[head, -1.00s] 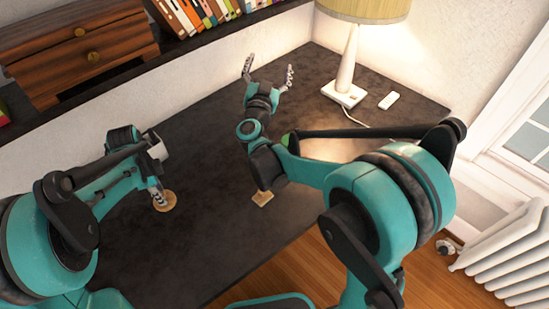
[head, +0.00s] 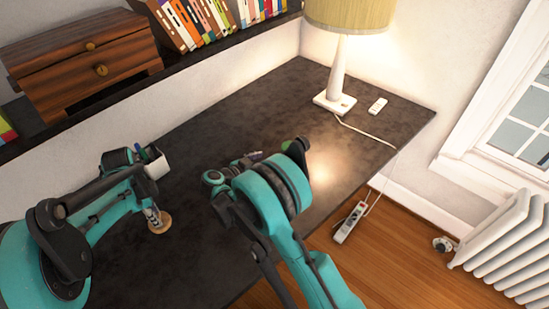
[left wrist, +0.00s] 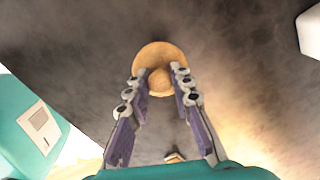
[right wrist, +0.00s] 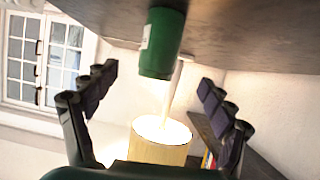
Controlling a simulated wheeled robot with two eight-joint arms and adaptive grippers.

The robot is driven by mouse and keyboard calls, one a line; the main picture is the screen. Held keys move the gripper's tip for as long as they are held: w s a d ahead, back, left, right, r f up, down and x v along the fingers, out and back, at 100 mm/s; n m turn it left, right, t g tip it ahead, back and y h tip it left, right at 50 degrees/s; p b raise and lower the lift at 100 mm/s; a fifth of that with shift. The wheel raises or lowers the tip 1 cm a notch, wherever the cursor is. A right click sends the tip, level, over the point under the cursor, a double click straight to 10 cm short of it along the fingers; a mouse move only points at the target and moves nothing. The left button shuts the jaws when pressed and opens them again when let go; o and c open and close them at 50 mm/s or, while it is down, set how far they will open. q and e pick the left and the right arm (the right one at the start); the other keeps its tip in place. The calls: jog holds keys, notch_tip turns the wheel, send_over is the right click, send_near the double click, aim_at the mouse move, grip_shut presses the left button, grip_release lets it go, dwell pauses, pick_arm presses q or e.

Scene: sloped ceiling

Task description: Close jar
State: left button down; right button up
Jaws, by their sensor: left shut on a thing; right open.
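A round wooden lid (head: 160,224) with a knob is at the left part of the dark desk; it also shows in the left wrist view (left wrist: 172,52). My left gripper (left wrist: 160,77) points down and is shut on the lid's knob. I cannot tell whether the lid touches the desk. A green jar (right wrist: 162,45) with a white label stands on the desk in the upside-down right wrist view. My right gripper (right wrist: 158,82) is open, with the jar ahead between its fingers and apart from them. In the head view my right arm hides most of the jar.
A lamp (head: 340,75) and a white remote (head: 378,106) stand at the back right of the desk. A white pen cup (head: 156,163) is behind my left gripper. A wooden drawer box (head: 85,65) and books (head: 205,18) sit on the shelf. The desk's middle is partly clear.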

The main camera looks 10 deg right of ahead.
pick_arm(q)
jog(key=shift+f+b, duration=0.85)
jog(key=shift+b, duration=0.05)
pick_arm(e)
jog(key=x, duration=0.5)
jog(key=shift+w+d+f, duration=0.15)
jog(key=shift+w+d, duration=0.05)
jog(key=shift+d, duration=0.1)
jog(key=shift+w+d+f, duration=0.1)
jog(key=shift+w+d, duration=0.2)
jog(key=shift+d, duration=0.15)
pick_arm(q)
jog(key=shift+f, duration=0.1)
jog(key=shift+f+b, duration=0.95)
jog(key=shift+b, duration=0.05)
pick_arm(e)
jog(key=x, duration=0.4)
jog(key=shift+d+f, duration=0.2)
jog(key=shift+w+d+f, duration=0.1)
jog(key=shift+w+d, duration=0.2)
jog(key=shift+w, duration=0.05)
